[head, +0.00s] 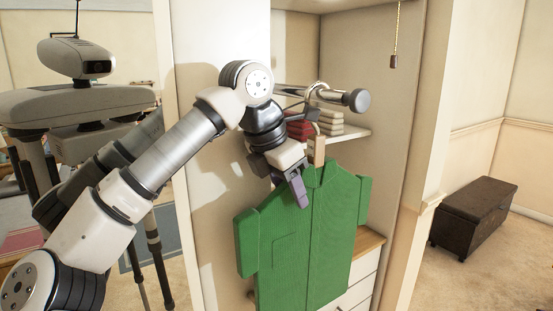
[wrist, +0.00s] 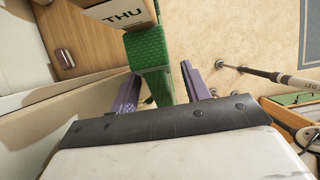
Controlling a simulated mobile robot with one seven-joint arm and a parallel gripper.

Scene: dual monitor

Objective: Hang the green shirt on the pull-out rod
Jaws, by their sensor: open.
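The green shirt (head: 320,225) hangs upright in the closet opening, on a wooden hanger (head: 319,150). The hanger's metal hook (head: 311,92) appears to be around the pull-out rod (head: 335,97), near its dark end knob. My gripper (head: 297,188) is open at the shirt's upper left shoulder in the head view and covers part of it. In the wrist view, the green shirt (wrist: 152,65) is seen edge-on between the two spread purple fingers of my gripper (wrist: 160,84). Whether a finger touches the cloth cannot be told.
A shelf (head: 352,134) behind the rod holds folded red clothes (head: 299,127) and pale ones (head: 331,121). White drawers (head: 362,277) stand below. A dark chest (head: 475,215) stands at the right.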

